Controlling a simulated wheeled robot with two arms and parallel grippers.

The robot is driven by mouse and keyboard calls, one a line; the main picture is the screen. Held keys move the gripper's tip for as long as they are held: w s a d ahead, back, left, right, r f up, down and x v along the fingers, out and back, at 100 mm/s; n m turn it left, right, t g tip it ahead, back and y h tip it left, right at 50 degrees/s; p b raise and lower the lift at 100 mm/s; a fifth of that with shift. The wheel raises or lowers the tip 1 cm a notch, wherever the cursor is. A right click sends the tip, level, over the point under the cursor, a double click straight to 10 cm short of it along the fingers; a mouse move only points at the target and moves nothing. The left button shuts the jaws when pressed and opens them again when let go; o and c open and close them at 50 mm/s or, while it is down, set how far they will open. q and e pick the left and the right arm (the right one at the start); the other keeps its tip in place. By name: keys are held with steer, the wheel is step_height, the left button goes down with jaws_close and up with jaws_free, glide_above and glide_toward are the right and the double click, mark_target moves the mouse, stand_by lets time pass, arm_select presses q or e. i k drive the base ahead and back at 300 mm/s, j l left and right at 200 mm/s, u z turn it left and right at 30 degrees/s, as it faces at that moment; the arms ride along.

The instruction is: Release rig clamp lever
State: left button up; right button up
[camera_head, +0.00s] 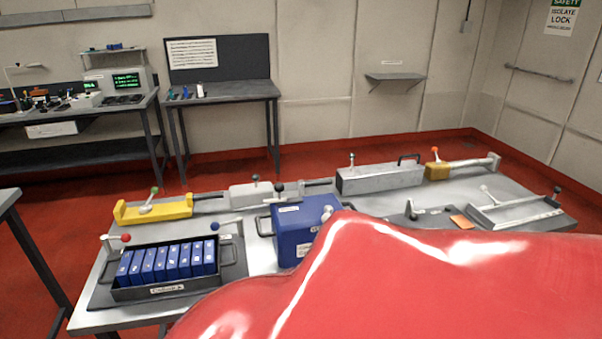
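Several ball-topped levers stand on the workbench (245,255); I cannot tell which is the rig clamp lever. A red-knobbed lever (122,238) and a blue-knobbed one (217,227) stand at a black tray (165,291) of blue cells (160,263). A black-knobbed lever (280,190) stands by a blue box (290,240). An orange-knobbed lever (435,152) is on a brownish-yellow block (442,171). Neither gripper shows.
A large glossy red shape fills the lower right, very close, hiding the bench's front. A grey box (380,180) and a metal tray (515,214) with levers lie further back and right. Side benches (225,90) stand along the wall.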

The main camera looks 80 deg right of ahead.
mark_target(413, 216)
steer(key=k+j+z, duration=0.15)
steer(key=z, duration=3.25)
steer(key=i+l+u, duration=0.4)
steer(key=i+l, duration=0.5)
